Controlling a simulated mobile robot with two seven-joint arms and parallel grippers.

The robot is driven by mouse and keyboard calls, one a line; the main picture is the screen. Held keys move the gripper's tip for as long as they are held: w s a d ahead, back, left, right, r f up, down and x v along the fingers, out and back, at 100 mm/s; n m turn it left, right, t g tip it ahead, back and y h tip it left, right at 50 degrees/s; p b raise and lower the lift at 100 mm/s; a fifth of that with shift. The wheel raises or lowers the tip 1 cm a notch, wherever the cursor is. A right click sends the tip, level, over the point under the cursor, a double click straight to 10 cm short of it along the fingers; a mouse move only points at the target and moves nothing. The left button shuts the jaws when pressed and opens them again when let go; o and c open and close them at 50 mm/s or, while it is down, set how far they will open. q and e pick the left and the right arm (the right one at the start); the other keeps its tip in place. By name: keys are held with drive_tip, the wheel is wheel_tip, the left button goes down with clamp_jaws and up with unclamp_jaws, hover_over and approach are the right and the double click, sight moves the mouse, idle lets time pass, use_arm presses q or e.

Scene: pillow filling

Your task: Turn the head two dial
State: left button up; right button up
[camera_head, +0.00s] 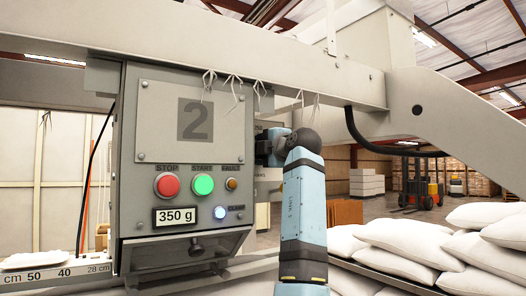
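The head two unit is a grey box (193,170) with a large "2" plate (195,119) on its front, under a white beam. I make out no dial on the front. A blue arm, apparently my right, rises from below; its dark gripper (265,148) is at the box's right side. Its fingertips and any contact are unclear. My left gripper is out of view.
A white beam (230,58) crosses above the box, with pale ties hanging from it. A ruler strip (55,273) lies at lower left. White pillows (440,240) are piled at right. A forklift (422,185) stands far behind.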

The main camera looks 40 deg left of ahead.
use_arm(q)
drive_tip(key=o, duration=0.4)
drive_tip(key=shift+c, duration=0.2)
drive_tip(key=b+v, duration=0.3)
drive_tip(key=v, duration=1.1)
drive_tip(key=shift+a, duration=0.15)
